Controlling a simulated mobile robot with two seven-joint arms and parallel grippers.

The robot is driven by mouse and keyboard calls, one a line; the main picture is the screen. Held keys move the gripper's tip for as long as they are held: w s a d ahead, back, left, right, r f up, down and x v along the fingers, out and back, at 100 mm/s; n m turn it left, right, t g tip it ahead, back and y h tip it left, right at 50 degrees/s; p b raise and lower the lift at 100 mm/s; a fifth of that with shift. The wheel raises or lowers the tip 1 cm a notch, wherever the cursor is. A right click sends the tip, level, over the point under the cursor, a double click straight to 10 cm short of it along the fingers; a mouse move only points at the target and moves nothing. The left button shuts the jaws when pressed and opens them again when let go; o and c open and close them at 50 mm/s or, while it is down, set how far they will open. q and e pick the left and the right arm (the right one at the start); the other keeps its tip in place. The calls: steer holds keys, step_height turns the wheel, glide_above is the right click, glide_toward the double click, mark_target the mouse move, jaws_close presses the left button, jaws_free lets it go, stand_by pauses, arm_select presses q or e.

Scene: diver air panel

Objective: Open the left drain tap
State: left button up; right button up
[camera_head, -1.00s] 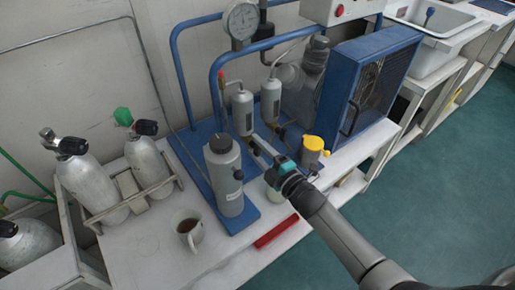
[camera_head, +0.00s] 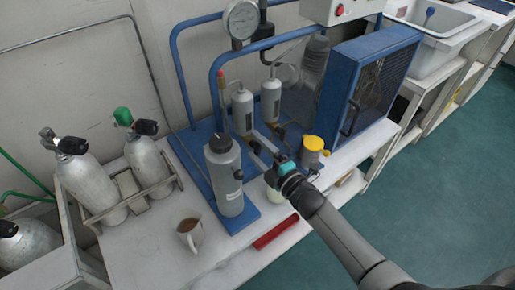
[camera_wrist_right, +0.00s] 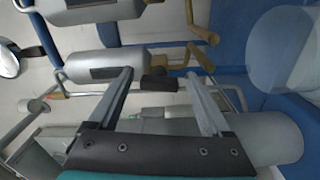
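Two grey filter cylinders stand on the blue panel, the left one (camera_head: 242,112) and the right one (camera_head: 270,100). The left drain tap's black handle (camera_head: 254,147) sits at the foot of the left cylinder. In the right wrist view this black handle (camera_wrist_right: 158,85) shows between the finger tips, with brass fittings (camera_wrist_right: 178,55) beside it. My right gripper (camera_head: 264,144) reaches in from the lower right to the cylinder's foot; in its wrist view (camera_wrist_right: 160,78) its two fingers are spread apart. I cannot tell whether either finger touches the handle. My left gripper is out of view.
A tall grey bottle (camera_head: 224,175) stands close left of the gripper. A yellow-capped container (camera_head: 313,150) stands to its right. A blue cabinet (camera_head: 372,80) stands at the back right.

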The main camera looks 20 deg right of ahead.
steer(key=shift+s+d, duration=0.15)
steer(key=shift+s, duration=0.1)
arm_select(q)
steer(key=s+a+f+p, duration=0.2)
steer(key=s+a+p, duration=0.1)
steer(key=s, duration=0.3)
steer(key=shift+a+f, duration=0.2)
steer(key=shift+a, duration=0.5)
arm_select(e)
steer(key=v, duration=1.4)
steer(key=shift+s, duration=0.3)
